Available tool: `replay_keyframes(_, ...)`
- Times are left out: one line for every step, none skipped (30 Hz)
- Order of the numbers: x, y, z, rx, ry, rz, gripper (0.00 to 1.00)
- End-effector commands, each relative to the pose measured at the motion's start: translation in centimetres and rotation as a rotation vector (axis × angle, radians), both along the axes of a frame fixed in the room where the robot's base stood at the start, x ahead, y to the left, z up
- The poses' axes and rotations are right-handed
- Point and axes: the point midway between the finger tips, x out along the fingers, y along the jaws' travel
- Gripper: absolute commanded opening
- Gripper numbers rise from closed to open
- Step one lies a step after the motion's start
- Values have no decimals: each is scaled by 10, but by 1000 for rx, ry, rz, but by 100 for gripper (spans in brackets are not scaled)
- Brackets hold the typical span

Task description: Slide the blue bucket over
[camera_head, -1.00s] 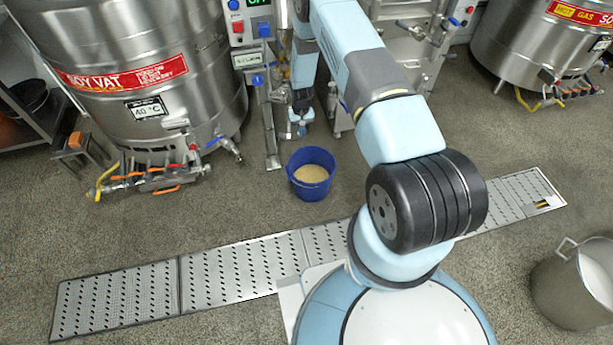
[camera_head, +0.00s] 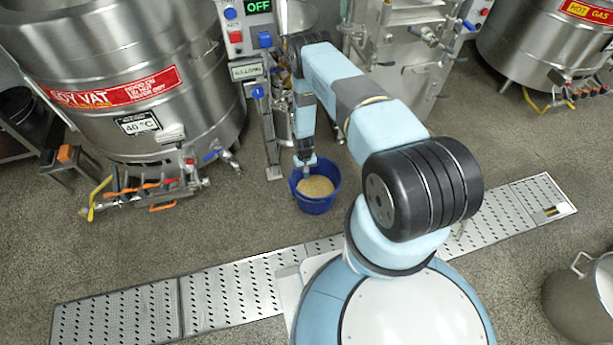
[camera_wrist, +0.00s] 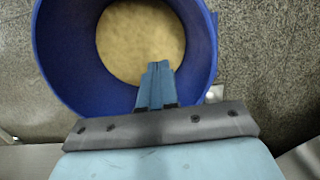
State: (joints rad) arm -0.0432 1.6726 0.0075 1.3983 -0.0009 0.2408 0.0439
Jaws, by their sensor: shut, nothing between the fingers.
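The blue bucket (camera_head: 318,204) stands upright on the floor in the head view, in front of the mill's stand, with a tan, grainy-looking content (camera_head: 315,186) inside. My gripper (camera_head: 306,172) is at the bucket's far-left rim, pointing down. In the wrist view the bucket (camera_wrist: 62,55) fills the upper left, and my shut gripper (camera_wrist: 158,68) reaches over the near rim, its fingertips in front of the tan content. Nothing is between the fingers. I cannot tell whether the fingers touch the bucket wall.
A steel soy vat (camera_head: 120,70) with valves stands left of the bucket. The mill's stand (camera_head: 268,130) is just behind it. A perforated floor drain (camera_head: 230,283) runs in front. A steel pot (camera_head: 580,300) stands at the right. Floor between bucket and drain is clear.

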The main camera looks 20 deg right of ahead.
Motion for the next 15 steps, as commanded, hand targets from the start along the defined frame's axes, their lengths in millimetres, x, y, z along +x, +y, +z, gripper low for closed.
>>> replay_keyframes(-9, 0, 0, 0, 4, 0, 0)
replay_keyframes(-14, 0, 1, 0, 3, 0, 0)
replay_keyframes(-22, 0, 0, 0, 4, 0, 0)
replay_keyframes(-27, 0, 0, 0, 4, 0, 0)
replay_keyframes(-33, 0, 0, 0, 4, 0, 0)
replay_keyframes(-39, 0, 1, 0, 4, 0, 0)
replay_keyframes(-45, 0, 1, 0, 4, 0, 0)
replay_keyframes(-50, 0, 1, 0, 4, 0, 0)
replay_keyframes(-57, 0, 1, 0, 3, 0, 0)
replay_keyframes(-62, 0, 1, 0, 3, 0, 0)
replay_keyframes(-67, 0, 1, 0, 4, 0, 0)
replay_keyframes(-74, 0, 1, 0, 3, 0, 0)
replay_keyframes(-78, 0, 1, 0, 4, 0, 0)
replay_keyframes(-83, 0, 1, 0, 3, 0, 0)
replay_keyframes(-88, 0, 1, 0, 3, 0, 0)
